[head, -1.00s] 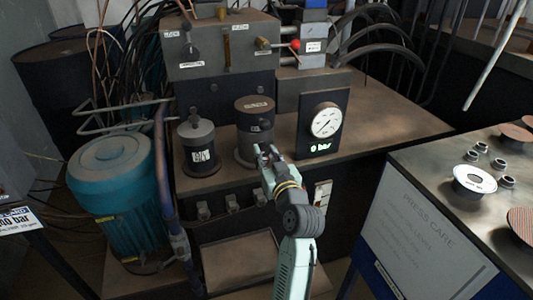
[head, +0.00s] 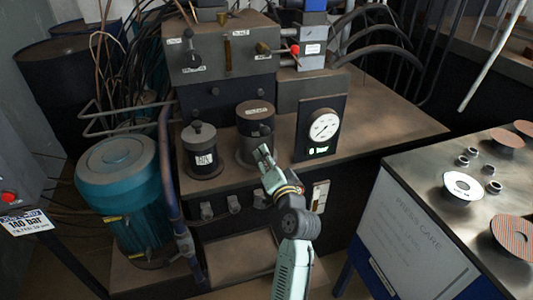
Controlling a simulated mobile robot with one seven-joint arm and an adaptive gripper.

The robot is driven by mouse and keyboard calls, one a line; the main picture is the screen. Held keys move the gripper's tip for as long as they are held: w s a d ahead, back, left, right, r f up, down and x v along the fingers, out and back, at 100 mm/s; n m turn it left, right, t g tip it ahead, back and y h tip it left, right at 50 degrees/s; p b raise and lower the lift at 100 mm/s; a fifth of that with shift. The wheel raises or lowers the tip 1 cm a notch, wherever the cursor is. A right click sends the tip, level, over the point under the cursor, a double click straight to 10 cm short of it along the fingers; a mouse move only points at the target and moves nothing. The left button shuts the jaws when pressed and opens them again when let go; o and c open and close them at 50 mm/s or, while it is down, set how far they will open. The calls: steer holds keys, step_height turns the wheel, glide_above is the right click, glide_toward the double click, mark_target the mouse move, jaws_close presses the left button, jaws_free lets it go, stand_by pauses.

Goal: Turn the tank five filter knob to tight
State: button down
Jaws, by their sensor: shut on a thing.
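A dark grey filter canister (head: 247,150) with a brown labelled top (head: 255,110) stands on the bench, left of the round gauge. A small dark fitting (head: 265,130) shows on its front. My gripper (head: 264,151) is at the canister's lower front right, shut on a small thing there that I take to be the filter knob. The fingers hide that thing, so its turn position and any mark for tight cannot be read.
A smaller labelled canister (head: 201,152) stands to the left. The gauge (head: 323,128) with a green display stands close on the right. Several knobs line the cabinet front below. A blue motor (head: 122,185) stands left, and a side table (head: 428,190) with discs right.

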steer(key=m+p, duration=0.3)
steer(key=m, duration=0.2)
steer(key=shift+m+p, duration=0.3)
stand_by(0.4)
steer(key=c, duration=1.2)
jaws_free()
steer(key=shift+c, duration=0.2)
steer(key=v, duration=1.2)
steer(key=shift+r, duration=0.1)
